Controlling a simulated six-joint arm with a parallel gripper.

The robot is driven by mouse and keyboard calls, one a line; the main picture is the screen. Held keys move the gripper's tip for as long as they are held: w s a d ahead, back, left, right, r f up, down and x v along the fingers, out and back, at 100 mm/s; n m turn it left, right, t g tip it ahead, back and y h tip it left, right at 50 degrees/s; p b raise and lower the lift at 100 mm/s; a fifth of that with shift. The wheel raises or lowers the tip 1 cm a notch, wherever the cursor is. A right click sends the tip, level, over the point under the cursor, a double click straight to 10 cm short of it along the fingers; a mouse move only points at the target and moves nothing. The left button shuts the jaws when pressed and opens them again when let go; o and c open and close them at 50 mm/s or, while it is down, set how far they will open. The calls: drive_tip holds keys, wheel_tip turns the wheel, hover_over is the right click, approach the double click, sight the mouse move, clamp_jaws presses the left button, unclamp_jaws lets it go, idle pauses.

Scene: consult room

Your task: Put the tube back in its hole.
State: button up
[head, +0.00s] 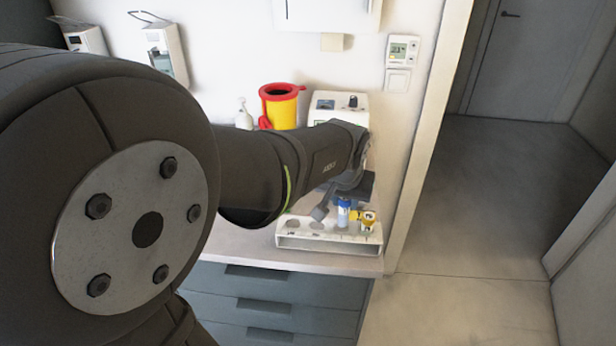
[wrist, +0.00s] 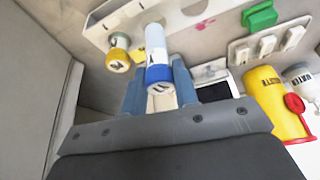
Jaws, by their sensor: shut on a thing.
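The tube with a blue cap and pale body (head: 343,216) is over the white rack (head: 330,243) in the head view, cap up. In the wrist view the tube (wrist: 156,42) stands between the blue fingers of my gripper (wrist: 159,82), which is shut on it near the cap. Its lower end reaches the rack (wrist: 120,12) in the picture; I cannot tell whether it is inside a hole. Open holes show in the rack left of the tube in the head view. My gripper is partly hidden behind my arm there.
A yellow-capped tube (head: 367,222) stands in the rack just right of the blue-capped one. A yellow bin with a red lid (head: 281,107) and a white device (head: 338,106) are behind my arm. The counter ends just in front of the rack.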

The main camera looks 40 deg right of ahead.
drive_tip(key=shift+f, duration=0.15)
drive_tip(key=shift+f, duration=2.25)
drive_tip(key=o, duration=1.1)
drive_tip(key=v, duration=1.7)
drive_tip(key=shift+r, duration=0.25)
drive_tip(key=shift+f, duration=0.1)
